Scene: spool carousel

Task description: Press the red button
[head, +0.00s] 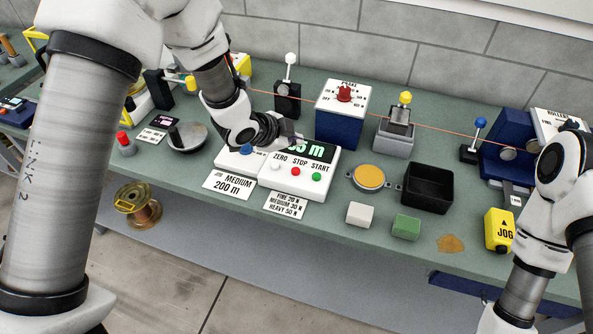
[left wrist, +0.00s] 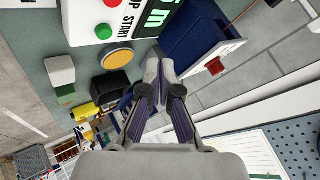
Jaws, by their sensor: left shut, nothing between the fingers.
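The red button (head: 296,172) sits on the sloped white control box (head: 318,188), under the word STOP, between a white button (head: 276,166) and a green button (head: 316,177). In the left wrist view, a red button (left wrist: 111,3) shows at the top edge, beside the green button (left wrist: 104,31). My left gripper (head: 296,141) is shut and empty, over the upper part of the box by its green-digit display, apart from the red button. Its closed fingertips (left wrist: 158,66) show in the left wrist view. My right arm is at the right; its gripper is out of view.
A blue box with a red knob (head: 344,94) stands behind the control box. A yellow round pad (head: 369,177) and a black tray (head: 428,185) lie to the right. White and green blocks (head: 406,227) sit near the front edge. A thin orange line crosses behind.

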